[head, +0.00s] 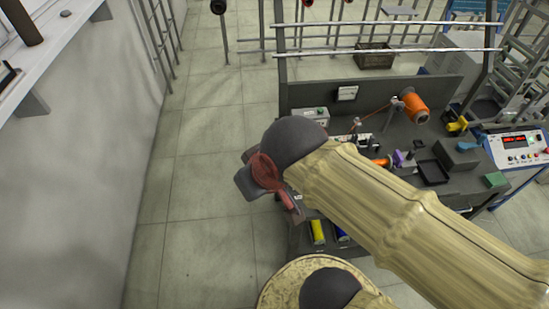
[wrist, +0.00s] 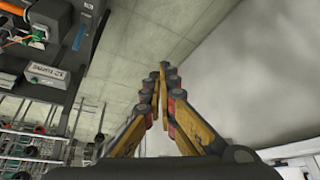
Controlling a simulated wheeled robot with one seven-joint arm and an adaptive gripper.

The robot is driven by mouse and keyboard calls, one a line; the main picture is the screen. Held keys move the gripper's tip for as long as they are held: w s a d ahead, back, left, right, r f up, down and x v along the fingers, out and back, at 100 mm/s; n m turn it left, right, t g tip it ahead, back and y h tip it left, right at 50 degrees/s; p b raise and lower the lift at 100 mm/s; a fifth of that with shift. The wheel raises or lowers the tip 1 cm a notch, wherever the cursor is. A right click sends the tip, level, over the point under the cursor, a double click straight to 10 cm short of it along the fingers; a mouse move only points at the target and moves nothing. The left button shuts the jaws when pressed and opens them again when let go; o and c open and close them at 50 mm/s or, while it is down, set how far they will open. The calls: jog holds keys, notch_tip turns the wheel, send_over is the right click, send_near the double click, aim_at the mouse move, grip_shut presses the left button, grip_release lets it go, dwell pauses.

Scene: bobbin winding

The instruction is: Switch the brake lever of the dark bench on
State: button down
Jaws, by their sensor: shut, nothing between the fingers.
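The dark bench (head: 372,108) stands right of centre in the head view, partly covered by my arm. It also shows at the left edge of the wrist view (wrist: 71,43). I cannot make out its brake lever with certainty in either view. A few small fittings (head: 356,126) near the bench's middle are too small to tell apart. My gripper (head: 296,209) is off the bench's left end in the head view, apart from the bench top. In the wrist view my gripper (wrist: 160,76) has its fingers together with nothing between them, over bare floor.
An orange spool (head: 415,107) and a grey box with a green button (head: 310,115) are on the bench. A black tray (head: 433,172) lies at its right. A blue-and-white console (head: 519,143) stands further right. The tiled floor (head: 200,170) at left is clear, bounded by a wall (head: 80,190).

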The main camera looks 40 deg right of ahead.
jog(key=shift+d, duration=0.1)
jog(key=w+d+f+g+h+p, duration=0.1)
jog(key=w+d+f+g+h, duration=0.35)
jog(key=w+d+f, duration=0.35)
jog(key=w+d+f+g+h, duration=0.45)
jog(key=w+d, duration=0.25)
jog(key=w, duration=0.3)
jog(key=w+d+f+h, duration=0.3)
jog(key=w+f, duration=0.1)
jog(key=f, duration=0.6)
jog(key=w+d+f+n+h, duration=0.1)
jog(key=w+d+f+h, duration=0.3)
jog(key=f, duration=0.6)
jog(key=shift+w+f+p, duration=0.2)
jog(key=shift+f+p, duration=0.1)
jog(key=shift+d, duration=0.15)
